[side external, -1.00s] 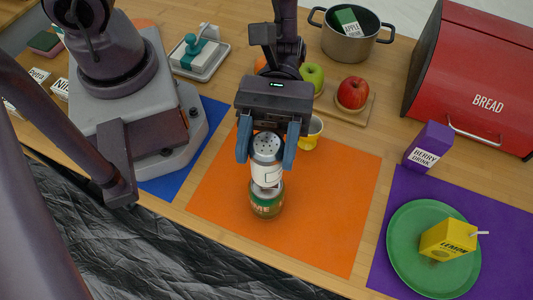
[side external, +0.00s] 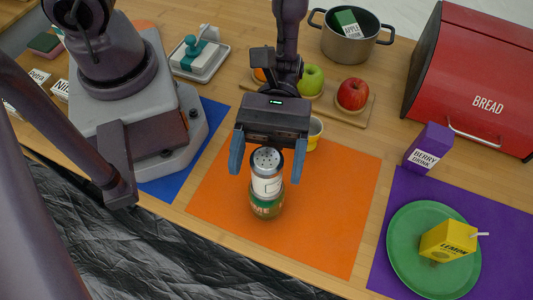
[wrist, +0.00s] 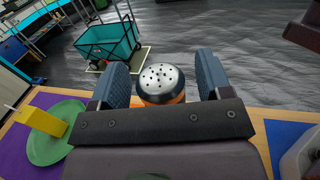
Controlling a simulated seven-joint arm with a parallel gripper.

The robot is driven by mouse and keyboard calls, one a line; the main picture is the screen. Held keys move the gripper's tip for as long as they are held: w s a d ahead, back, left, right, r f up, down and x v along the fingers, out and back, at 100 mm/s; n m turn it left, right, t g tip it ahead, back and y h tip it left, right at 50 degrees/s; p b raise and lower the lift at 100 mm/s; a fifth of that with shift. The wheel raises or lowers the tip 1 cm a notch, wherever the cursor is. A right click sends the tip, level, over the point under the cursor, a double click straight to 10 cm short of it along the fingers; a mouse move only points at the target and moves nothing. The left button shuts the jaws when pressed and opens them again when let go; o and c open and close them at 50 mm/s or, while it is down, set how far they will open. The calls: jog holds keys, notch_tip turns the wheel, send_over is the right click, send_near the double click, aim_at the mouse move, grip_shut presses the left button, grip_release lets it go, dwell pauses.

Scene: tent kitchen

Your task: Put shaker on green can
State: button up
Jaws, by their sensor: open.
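The shaker (side external: 267,174) has a white body and a silver top with holes. It stands upright on top of the green can (side external: 266,204), which rests on the orange mat (side external: 333,215). My gripper (side external: 266,172) is open, with one blue finger on each side of the shaker and a visible gap to each. In the wrist view the shaker's perforated top (wrist: 161,80) sits between the two spread fingers. The can is mostly hidden below the shaker in that view.
A green plate (side external: 407,267) with a yellow lemon carton (side external: 446,240) and a purple berry drink carton (side external: 428,147) are to the right.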

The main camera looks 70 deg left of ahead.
jog(key=v, duration=1.2)
jog(key=s+a+r+m+t+y, duration=0.1)
jog(key=a+r+m+t+y, duration=0.4)
jog(key=a+r+t+y, duration=0.2)
jog(key=s+a+r+m+t+y, duration=0.2)
jog(key=a+r+m+t+y, duration=0.4)
jog(key=r, duration=0.6)
jog(key=shift+a+r+m+t+y, duration=0.35)
jog(key=shift+a+t+y, duration=0.55)
jog(key=shift+t+y, duration=0.2)
